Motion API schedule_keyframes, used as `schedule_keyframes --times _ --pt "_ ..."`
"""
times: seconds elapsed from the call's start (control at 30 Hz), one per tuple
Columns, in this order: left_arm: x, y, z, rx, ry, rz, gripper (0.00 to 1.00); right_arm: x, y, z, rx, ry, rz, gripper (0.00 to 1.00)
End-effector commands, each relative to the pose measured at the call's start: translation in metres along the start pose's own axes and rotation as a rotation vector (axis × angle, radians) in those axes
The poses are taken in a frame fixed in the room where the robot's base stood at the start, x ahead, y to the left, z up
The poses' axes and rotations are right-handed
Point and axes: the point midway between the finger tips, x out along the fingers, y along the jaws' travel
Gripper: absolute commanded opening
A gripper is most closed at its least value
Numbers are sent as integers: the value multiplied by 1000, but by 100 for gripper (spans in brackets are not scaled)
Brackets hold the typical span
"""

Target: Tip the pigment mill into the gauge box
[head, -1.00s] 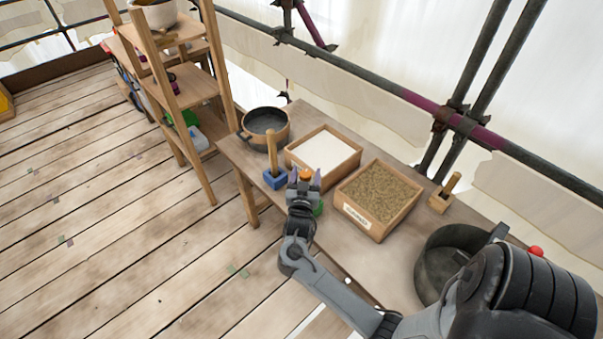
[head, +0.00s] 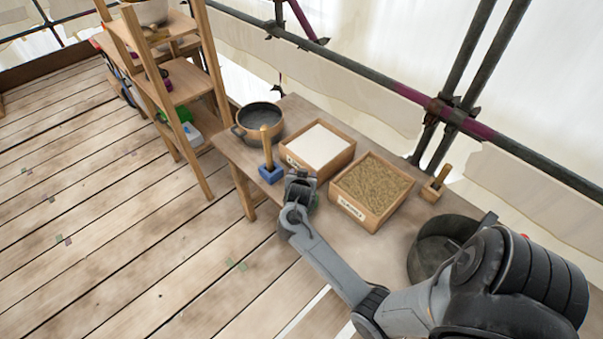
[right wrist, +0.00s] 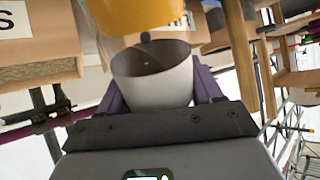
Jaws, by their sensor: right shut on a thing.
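My right gripper (head: 300,178) is over the front edge of the workbench, near the boxes. In the right wrist view its purple fingers (right wrist: 160,92) are shut on a pale grey cylinder (right wrist: 152,88), which looks like the pigment mill. An orange-yellow part (right wrist: 138,14) shows just beyond its round end; I cannot tell whether they are joined. In the head view the gripper hides the held thing. A wooden box of white powder (head: 296,163) and a wooden box of sand (head: 359,214) stand behind the gripper. I cannot tell which container is the gauge box. My left gripper is out of view.
A blue block with an upright wooden handle (head: 271,174) stands left of the gripper. A dark pan (head: 237,131) is at the bench's far left end. A wooden block with a handle (head: 431,192) and a large dark bucket (head: 418,262) are to the right. Wooden shelves (head: 183,94) stand at left.

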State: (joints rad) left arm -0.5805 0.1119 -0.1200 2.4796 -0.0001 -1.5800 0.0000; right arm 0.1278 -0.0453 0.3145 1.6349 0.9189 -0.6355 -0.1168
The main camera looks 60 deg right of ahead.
Motion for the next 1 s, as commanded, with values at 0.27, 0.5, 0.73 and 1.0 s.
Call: schedule_keyframes --times 0.27,0.5,0.73,1.0 --pt "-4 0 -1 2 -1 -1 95 18 2 0 53 -306 0 30" --pt "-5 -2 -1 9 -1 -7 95 33 5 1 103 -616 0 30" --pt "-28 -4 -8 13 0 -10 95 37 6 3 129 -796 0 30" --pt "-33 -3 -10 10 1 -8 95 48 8 12 164 -1019 0 30"
